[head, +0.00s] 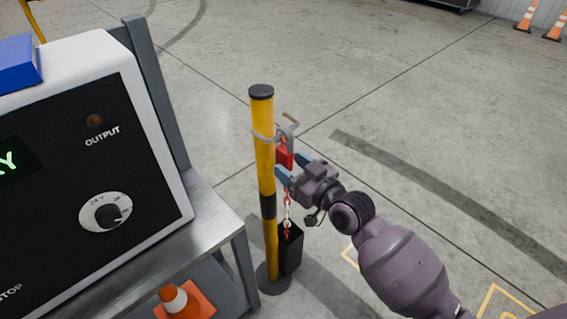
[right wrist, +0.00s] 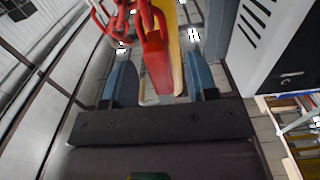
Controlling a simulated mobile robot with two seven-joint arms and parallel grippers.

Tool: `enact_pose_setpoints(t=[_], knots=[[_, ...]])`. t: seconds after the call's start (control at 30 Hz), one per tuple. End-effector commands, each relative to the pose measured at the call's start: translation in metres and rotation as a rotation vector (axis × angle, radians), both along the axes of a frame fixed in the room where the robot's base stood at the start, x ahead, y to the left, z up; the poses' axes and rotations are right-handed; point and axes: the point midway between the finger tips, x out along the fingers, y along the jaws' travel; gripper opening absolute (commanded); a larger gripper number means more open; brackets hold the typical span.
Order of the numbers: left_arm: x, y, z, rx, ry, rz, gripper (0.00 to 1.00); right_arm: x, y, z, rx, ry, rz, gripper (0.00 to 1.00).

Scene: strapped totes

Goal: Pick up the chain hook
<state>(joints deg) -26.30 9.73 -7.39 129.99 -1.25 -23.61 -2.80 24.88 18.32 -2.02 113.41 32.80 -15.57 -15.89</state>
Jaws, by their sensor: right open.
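The chain hook is a red piece (head: 284,154) hanging at a grey bracket (head: 291,134) on a yellow post (head: 265,170). A red and pale chain (head: 287,208) hangs below it towards a black box (head: 290,250) on the post. My right gripper (head: 294,172) is open beside the red piece. In the right wrist view the red piece (right wrist: 156,55) lies between the two blue fingers of my right gripper (right wrist: 160,85), with the yellow post behind it. Red chain links (right wrist: 122,20) show at the top left there. I cannot tell whether the fingers touch it. My left gripper is not in view.
A machine with a black panel (head: 70,190) stands on a metal bench (head: 190,230) left of the post. An orange cone (head: 180,300) is under the bench.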

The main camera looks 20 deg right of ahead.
Motion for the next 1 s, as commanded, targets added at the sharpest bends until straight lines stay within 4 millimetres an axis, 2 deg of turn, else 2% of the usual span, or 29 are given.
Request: enact_pose_setpoints(t=[0.2,0.53,0.87,1.0], knots=[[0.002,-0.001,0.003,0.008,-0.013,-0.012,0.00,0.020,0.007,-0.002,0.001,0.004,0.000,0.53],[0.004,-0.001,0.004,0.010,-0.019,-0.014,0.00,0.024,0.008,0.000,-0.001,0.001,0.000,0.52],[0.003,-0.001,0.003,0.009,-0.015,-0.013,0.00,0.024,0.008,0.000,-0.001,0.001,0.000,0.01],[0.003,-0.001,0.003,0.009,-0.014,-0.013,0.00,0.024,0.008,0.000,-0.001,0.000,0.000,0.00]])
